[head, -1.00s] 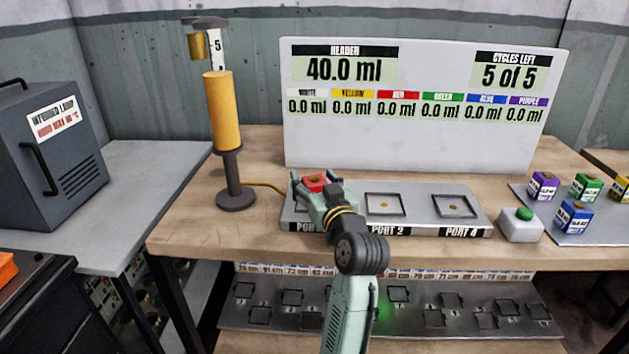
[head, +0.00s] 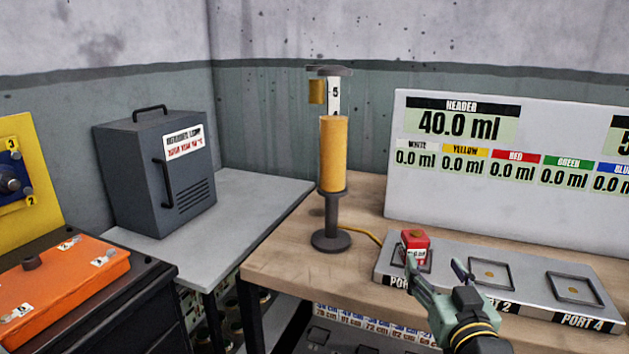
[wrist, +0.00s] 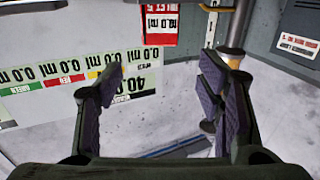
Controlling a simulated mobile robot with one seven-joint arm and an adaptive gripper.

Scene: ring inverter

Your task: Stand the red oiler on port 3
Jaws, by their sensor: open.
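The red oiler (head: 415,244), a red block with a white label and brownish top, stands upright on the leftmost visible square port of the grey port rail (head: 530,296). That port's label is mostly hidden by my gripper, so its number cannot be read. My gripper (head: 434,264) is open and empty, in front of the oiler and slightly to its right. In the upside-down wrist view, the oiler (wrist: 161,22) shows at the top, beyond the gap between my open fingers (wrist: 162,75), apart from them.
Other framed ports (head: 490,275) to the right are empty. A yellow cylinder on a dark stand (head: 333,155) is left of the rail, with a yellow cable running to it. The display board (head: 450,190) rises behind. A grey lamp box (head: 155,180) stands on the left table.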

